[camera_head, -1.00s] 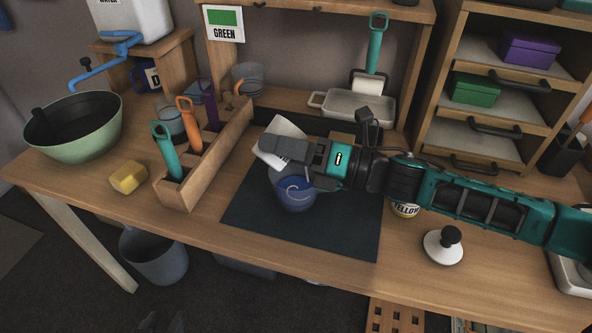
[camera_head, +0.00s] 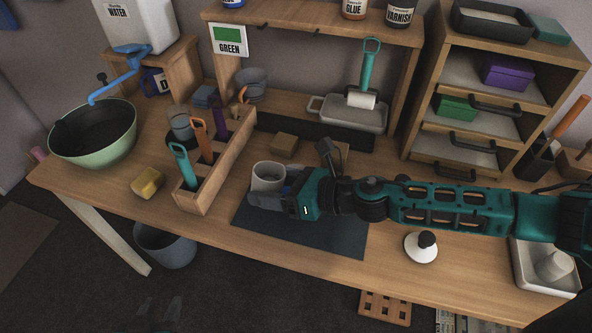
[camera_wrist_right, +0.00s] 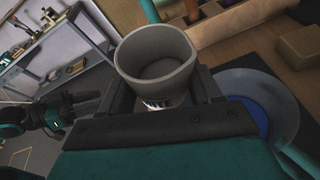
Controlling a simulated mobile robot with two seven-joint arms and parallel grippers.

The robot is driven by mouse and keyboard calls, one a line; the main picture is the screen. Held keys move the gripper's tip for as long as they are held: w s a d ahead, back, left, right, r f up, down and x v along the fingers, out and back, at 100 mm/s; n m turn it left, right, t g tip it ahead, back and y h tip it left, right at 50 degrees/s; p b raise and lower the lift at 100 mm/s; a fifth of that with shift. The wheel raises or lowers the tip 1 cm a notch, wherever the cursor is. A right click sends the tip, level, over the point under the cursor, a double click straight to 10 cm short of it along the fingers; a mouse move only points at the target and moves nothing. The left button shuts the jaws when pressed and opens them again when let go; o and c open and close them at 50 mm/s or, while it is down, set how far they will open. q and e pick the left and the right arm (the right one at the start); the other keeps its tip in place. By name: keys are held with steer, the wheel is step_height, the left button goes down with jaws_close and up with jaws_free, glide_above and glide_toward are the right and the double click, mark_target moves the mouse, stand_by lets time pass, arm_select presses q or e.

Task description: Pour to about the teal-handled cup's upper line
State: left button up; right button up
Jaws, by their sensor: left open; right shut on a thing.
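My right gripper (camera_head: 283,196) is shut on a pale grey-white can (camera_head: 268,174), held upright over the mat. In the right wrist view the can (camera_wrist_right: 157,75) shows a dark label ending in "ITE" and a grey inside. In the head view the arm mostly hides this cup. My left gripper (camera_head: 160,313) shows only as dark, parted tips at the bottom edge, empty.
The wooden rack (camera_head: 222,172) also holds orange and purple handles. A yellow sponge (camera_head: 147,183) and green bowl (camera_head: 97,140) are at the left. A white lid-like disc (camera_head: 421,250) lies front right. The dark mat (camera_head: 330,240) has bare room at its front.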

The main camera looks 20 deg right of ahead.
steer(key=shift+a+b, duration=0.15)
steer(key=shift+b, duration=0.2)
steer(key=shift+s+a+f+n+h, duration=0.15)
steer(key=shift+a+f+n+h, duration=0.05)
steer(key=shift+a+n+h, duration=0.2)
steer(key=shift+s+a+f+n+h, duration=0.15)
steer(key=shift+a+n+h, duration=0.1)
steer(key=shift+n+h, duration=0.2)
